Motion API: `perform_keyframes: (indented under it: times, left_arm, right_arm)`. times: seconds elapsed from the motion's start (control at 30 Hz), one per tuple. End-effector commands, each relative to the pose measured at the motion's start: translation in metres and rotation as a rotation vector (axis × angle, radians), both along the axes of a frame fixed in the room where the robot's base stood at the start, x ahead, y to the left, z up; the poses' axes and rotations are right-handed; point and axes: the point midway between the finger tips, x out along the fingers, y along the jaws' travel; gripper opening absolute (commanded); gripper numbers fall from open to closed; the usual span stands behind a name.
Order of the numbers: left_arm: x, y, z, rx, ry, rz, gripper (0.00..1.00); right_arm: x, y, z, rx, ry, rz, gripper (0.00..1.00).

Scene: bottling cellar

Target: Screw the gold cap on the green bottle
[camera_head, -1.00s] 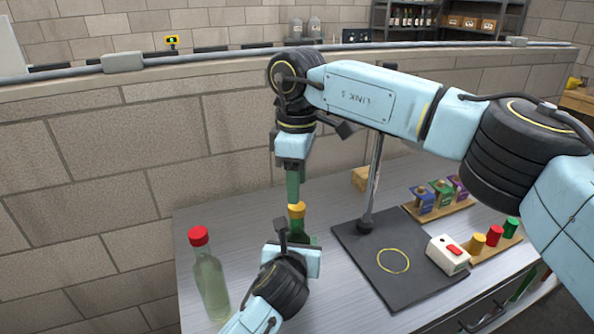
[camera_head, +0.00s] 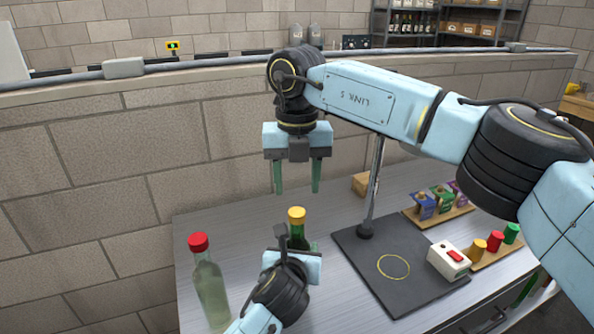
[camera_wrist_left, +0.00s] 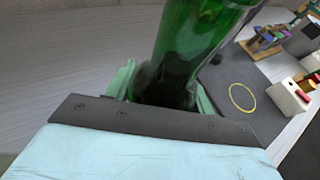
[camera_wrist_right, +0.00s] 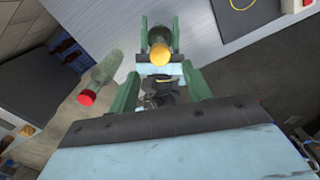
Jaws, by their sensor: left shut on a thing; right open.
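The green bottle (camera_head: 297,239) stands upright on the table with the gold cap (camera_head: 297,214) on its top. How tightly the cap sits cannot be seen. My left gripper (camera_head: 289,250) is shut on the bottle's body; the green glass (camera_wrist_left: 195,50) also fills the middle of the left wrist view. My right gripper (camera_head: 296,190) is open and empty, pointing down above the cap and clear of it. In the right wrist view the gold cap (camera_wrist_right: 159,53) shows between the spread green fingers.
A clear bottle with a red cap (camera_head: 211,290) stands at left. A black mat (camera_head: 400,285) with a yellow ring and a post lies at right.

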Motion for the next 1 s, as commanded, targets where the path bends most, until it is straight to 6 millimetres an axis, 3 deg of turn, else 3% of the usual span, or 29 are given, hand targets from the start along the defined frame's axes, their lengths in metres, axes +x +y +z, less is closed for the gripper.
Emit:
perform_keyframes:
  times: [1.0]
  left_arm:
    - [0.0,0.0,-0.001,0.002,0.002,0.001,0.0]
  right_arm:
    - [0.0,0.0,0.012,-0.003,-0.001,1.931,0.49]
